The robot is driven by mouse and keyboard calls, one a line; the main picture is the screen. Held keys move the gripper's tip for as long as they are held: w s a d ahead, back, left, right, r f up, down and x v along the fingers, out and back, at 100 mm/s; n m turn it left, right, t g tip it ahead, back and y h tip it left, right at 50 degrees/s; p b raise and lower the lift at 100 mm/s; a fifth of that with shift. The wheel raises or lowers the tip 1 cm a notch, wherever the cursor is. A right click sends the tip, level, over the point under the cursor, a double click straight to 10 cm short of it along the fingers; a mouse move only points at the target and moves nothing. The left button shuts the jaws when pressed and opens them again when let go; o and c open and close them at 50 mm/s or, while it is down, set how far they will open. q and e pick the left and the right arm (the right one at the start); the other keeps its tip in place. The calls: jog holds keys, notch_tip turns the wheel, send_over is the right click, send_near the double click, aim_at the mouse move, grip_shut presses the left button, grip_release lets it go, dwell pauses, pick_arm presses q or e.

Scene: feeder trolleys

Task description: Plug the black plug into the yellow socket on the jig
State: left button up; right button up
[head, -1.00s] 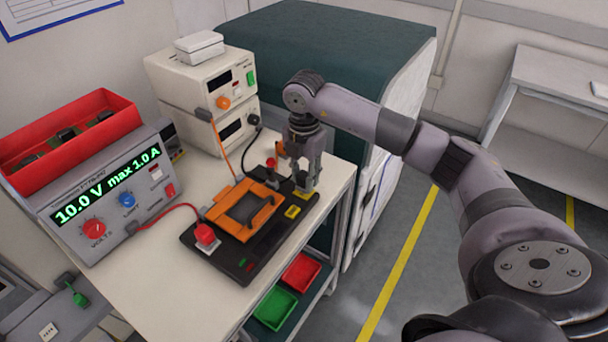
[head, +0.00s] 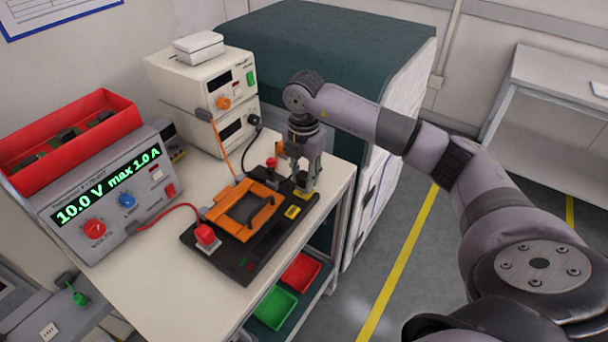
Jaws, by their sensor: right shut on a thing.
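The black jig (head: 222,262) lies on the trolley top, with an orange frame (head: 238,228) on it. A yellow socket (head: 303,195) is at the jig's far right corner, partly covered by my right gripper (head: 304,187). The gripper points down over it, shut on the black plug, which is mostly hidden between the fingers. I cannot tell whether the plug is seated in the socket. A second yellow part (head: 292,211) lies just in front of it. My left gripper is out of view.
A red plug (head: 205,234) sits at the jig's left. A power supply (head: 110,195) and stacked cream instruments (head: 205,85) stand behind, with orange and black leads. Red (head: 300,271) and green (head: 275,308) bins are below. A large green-topped cabinet (head: 320,45) is close behind my right arm.

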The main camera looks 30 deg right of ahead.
jog(key=shift+f+b, duration=0.4)
jog(key=shift+f, duration=0.2)
jog(key=o, duration=1.1)
jog(key=shift+o, duration=0.2)
jog(key=shift+r, duration=0.2)
notch_tip(320, 180, up, 12)
jog(key=shift+f, duration=0.15)
jog(key=shift+f, duration=0.1)
